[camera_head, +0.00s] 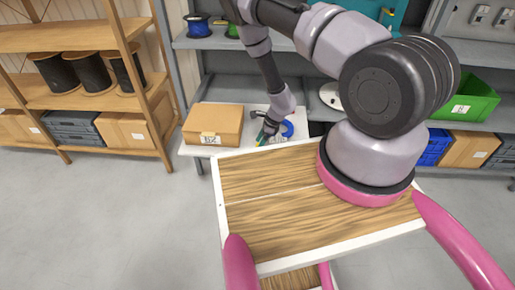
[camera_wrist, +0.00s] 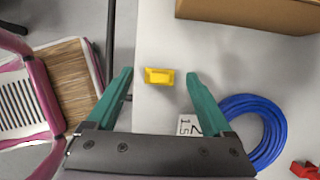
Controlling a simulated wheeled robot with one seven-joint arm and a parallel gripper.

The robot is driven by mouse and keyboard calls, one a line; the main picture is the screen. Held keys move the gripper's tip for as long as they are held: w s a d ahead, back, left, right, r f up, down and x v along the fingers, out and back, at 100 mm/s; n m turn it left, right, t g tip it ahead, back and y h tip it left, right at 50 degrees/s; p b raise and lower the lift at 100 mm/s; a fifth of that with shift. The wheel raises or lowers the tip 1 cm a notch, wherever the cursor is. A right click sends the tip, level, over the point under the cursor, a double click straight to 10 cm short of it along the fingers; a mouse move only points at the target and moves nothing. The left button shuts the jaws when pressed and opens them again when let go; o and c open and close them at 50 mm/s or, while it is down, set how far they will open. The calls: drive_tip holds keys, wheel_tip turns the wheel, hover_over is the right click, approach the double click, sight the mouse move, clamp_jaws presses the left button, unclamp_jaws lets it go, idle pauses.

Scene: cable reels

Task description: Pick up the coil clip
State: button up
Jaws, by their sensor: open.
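A small yellow piece (camera_wrist: 159,76), which looks like the coil clip, lies on the white table (camera_wrist: 155,110) near its edge. My gripper (camera_wrist: 159,73) is open, with its two teal fingers on either side of the piece as seen in the wrist view. I see no contact between the fingers and the piece, and the height of the fingers above the table is hard to tell. In the head view my gripper (camera_head: 268,131) is low over the table, and the piece is too small there to make out clearly.
A red object (camera_wrist: 305,170) is at the lower right corner. A cardboard box (camera_head: 213,124) stands on the table's left part. Shelves stand behind and at left.

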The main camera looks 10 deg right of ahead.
drive_tip(key=shift+x, duration=0.9)
drive_tip(key=shift+r, duration=0.1)
clamp_jaws()
drive_tip(key=shift+r, duration=0.1)
wheel_tip(320, 180, up, 10)
drive_tip(key=shift+f, duration=0.1)
